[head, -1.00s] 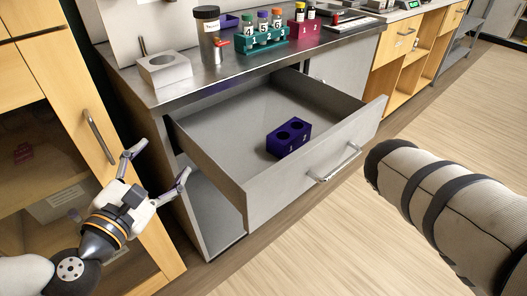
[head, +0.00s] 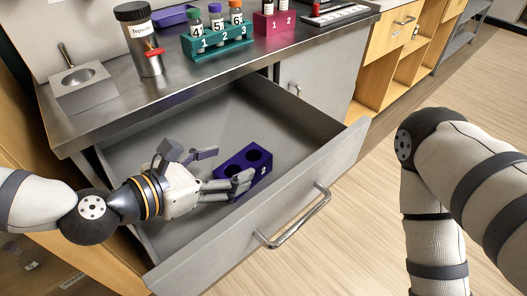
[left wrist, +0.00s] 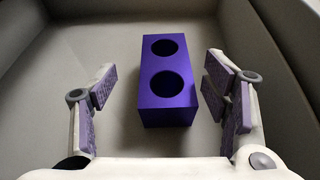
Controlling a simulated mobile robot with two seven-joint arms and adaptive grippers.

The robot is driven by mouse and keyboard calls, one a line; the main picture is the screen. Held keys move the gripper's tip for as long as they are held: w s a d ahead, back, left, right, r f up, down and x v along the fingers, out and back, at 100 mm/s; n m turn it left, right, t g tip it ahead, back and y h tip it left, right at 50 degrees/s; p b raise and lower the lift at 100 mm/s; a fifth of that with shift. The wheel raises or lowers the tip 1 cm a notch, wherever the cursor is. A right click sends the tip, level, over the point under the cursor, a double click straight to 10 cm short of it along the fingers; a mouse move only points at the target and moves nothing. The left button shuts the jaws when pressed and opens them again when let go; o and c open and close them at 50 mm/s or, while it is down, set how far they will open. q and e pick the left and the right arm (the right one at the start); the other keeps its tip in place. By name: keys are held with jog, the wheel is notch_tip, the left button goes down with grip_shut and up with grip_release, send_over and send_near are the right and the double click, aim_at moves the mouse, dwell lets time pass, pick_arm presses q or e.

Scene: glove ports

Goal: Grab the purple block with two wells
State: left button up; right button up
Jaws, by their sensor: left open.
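The purple block with two wells (head: 246,167) lies on the floor of the open grey drawer (head: 290,122). Its wells face up and look empty, and a white "2" shows on its side. My left gripper (head: 222,167) is inside the drawer at the near left of the block and partly covers it in the head view. In the left wrist view the block (left wrist: 166,88) sits ahead, between the lines of the two open fingers (left wrist: 165,92), with a gap on each side. My right arm is at the right of the head view; its gripper is out of view.
The drawer's front panel with a bar handle (head: 295,220) and its side walls surround the block. On the counter above stand a teal rack (head: 217,40) with vials, a magenta block (head: 273,24), a labelled canister (head: 139,38) and a grey block with a hole (head: 83,88).

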aim_at(245, 161)
pick_arm(q)
jog(key=shift+n, duration=0.3)
jog(key=x, duration=0.6)
jog(key=shift+s+d+f, duration=0.1)
jog(key=shift+d+f, duration=0.15)
jog(key=shift+d, duration=0.05)
jog(key=shift+r, duration=0.15)
grip_shut()
